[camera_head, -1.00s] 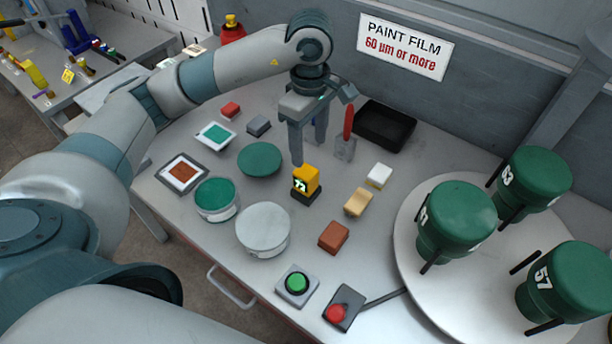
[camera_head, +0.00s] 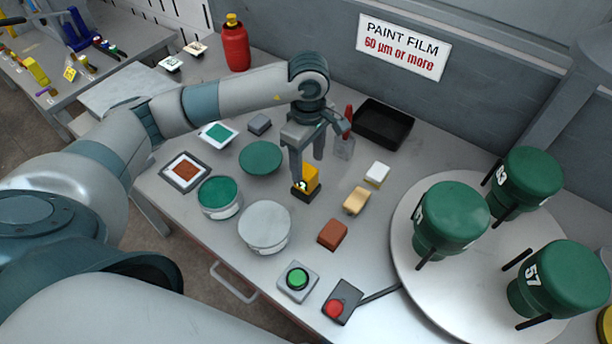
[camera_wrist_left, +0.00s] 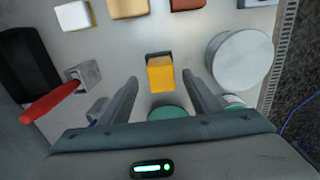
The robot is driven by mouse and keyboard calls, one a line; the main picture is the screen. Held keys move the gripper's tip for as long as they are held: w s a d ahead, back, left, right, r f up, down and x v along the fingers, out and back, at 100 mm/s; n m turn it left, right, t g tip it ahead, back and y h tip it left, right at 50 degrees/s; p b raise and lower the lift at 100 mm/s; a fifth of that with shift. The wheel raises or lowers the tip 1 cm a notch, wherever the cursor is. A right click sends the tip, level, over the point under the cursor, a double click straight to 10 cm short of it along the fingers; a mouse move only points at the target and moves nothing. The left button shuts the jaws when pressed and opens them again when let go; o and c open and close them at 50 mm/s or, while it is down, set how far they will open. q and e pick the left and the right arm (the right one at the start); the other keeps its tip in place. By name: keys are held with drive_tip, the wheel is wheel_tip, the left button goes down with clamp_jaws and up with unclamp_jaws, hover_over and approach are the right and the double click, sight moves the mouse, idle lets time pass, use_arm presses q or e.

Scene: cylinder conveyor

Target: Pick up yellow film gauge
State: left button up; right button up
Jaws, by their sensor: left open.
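The yellow film gauge (camera_head: 311,177) stands upright on its small dark base in the middle of the table. In the left wrist view the gauge (camera_wrist_left: 160,75) shows between my two finger tips, with a gap on both sides. My left gripper (camera_head: 307,166) is open and points down at the gauge. One finger hides part of the gauge's face in the head view. Whether the fingers reach down beside the gauge is hard to tell. My right gripper is not in view.
A white can (camera_head: 264,224) and a green-topped can (camera_head: 219,194) stand left of the gauge. A red-handled brush in a holder (camera_head: 345,146) and a black tray (camera_head: 383,124) are behind. Blocks lie to the right, and green cylinders (camera_head: 452,212) stand on a turntable (camera_head: 440,283).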

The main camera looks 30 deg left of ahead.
sight(306, 170)
use_arm(q)
drive_tip(key=shift+s+a+f+p, duration=0.1)
drive_tip(key=shift+f+p, duration=0.2)
drive_tip(key=shift+p, duration=0.05)
wheel_tip(306, 170, down, 2)
drive_tip(key=shift+a+p, duration=0.1)
drive_tip(key=shift+p, duration=0.5)
drive_tip(key=shift+f, duration=0.75)
drive_tip(key=shift+c, duration=0.6)
drive_tip(key=c, duration=1.2)
drive_tip(key=shift+r, duration=0.2)
